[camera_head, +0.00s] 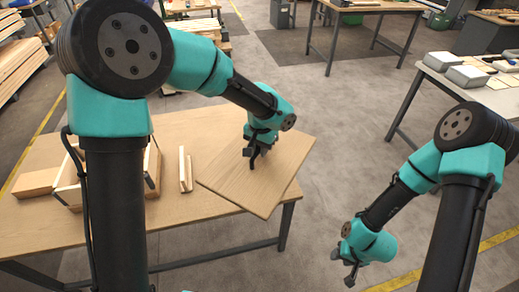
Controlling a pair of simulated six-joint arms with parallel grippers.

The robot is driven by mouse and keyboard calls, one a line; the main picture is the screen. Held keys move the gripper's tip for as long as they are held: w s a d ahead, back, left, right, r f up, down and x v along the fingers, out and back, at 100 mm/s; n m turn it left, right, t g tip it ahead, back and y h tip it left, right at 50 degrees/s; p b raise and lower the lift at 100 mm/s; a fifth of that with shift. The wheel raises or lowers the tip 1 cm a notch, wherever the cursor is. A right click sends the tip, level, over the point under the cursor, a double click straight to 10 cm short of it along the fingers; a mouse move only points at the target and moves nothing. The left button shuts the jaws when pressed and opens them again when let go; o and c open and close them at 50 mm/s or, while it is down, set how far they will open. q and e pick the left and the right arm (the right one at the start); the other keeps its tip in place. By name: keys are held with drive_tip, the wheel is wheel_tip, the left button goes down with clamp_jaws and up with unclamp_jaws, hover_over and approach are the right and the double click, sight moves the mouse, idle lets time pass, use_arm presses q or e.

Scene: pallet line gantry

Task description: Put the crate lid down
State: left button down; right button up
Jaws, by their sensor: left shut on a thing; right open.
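The crate lid (262,178) is a flat, square wooden board. It shows over the right end of the wooden table (190,222), turned at an angle, with its right part reaching past the table edge. My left gripper (252,163) is shut on the lid near its middle, from above. I cannot tell whether the lid touches the table. The open crate (68,190) stands on the left of the table, partly hidden behind my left arm. My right gripper (349,277) is open and empty, low over the floor to the right of the table.
A wooden block (36,183) lies at the table's left end. The table's front strip is bare. A grey table (440,80) with boxes (467,76) stands at the right.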

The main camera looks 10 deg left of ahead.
sight(283, 142)
use_arm(q)
drive_tip(key=w+d+n, duration=0.2)
drive_tip(key=w+d, duration=0.2)
drive_tip(key=w, duration=0.1)
drive_tip(key=w+d+n, duration=0.2)
drive_tip(key=w+d, duration=0.3)
idle(0.3)
drive_tip(key=f+m, duration=0.2)
drive_tip(key=s+a+m, duration=0.1)
drive_tip(key=shift+f, duration=0.4)
drive_tip(key=f+m, duration=0.1)
drive_tip(key=a+f+m, duration=0.1)
drive_tip(key=m, duration=0.1)
drive_tip(key=s+f+m, duration=0.1)
drive_tip(key=m, duration=0.1)
drive_tip(key=shift+a+f, duration=0.2)
drive_tip(key=shift+f, duration=0.1)
wheel_tip(283, 142, down, 7)
drive_tip(key=s+a+m, duration=0.2)
drive_tip(key=m, duration=0.6)
drive_tip(key=shift+a+r+m, duration=0.15)
drive_tip(key=shift+m, duration=0.25)
